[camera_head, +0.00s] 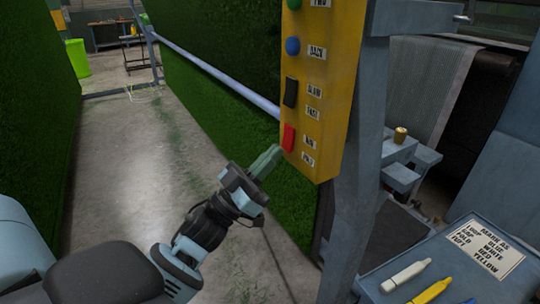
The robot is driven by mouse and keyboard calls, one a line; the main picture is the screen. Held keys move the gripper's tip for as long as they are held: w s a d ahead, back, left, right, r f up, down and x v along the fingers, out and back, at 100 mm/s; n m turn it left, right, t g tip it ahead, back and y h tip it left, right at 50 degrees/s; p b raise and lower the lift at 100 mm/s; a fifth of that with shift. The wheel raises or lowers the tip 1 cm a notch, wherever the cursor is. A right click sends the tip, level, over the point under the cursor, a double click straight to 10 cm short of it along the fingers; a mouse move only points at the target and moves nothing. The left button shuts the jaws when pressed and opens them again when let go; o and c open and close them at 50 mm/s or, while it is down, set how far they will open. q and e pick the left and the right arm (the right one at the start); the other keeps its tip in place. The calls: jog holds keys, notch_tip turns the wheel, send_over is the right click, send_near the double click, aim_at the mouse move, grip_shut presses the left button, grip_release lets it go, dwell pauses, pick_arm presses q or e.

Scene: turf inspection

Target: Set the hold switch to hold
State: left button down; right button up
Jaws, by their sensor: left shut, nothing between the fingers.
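The hold switch is a red rocker (289,138) low on the yellow control box (335,90). Two small labels sit beside it: the upper seems to read RUN and the lower HOLD. Which way the rocker is tipped is too small to tell. My left gripper (274,153) is shut and empty, its greenish fingers pointing up and right. Its tips are just below and left of the red rocker; I cannot tell whether they touch it. My right gripper is not in view.
Above the red rocker are a black rocker (291,92), a blue button (292,46) and a green button (295,4). A grey post (358,150) stands right of the box. A tray (380,270) with markers is at lower right. Green turf (225,80) hangs behind.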

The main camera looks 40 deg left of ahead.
pick_arm(q)
jog(key=shift+w+d, duration=0.1)
jog(key=shift+w, duration=0.1)
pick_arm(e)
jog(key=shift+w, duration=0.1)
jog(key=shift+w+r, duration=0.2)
pick_arm(q)
jog(key=shift+w+f+b, duration=0.25)
jog(key=shift+f+b, duration=0.15)
jog(key=shift+b, duration=0.05)
jog(key=shift+w+d, duration=0.1)
jog(key=shift+r+h, duration=0.2)
jog(key=shift+h, duration=0.1)
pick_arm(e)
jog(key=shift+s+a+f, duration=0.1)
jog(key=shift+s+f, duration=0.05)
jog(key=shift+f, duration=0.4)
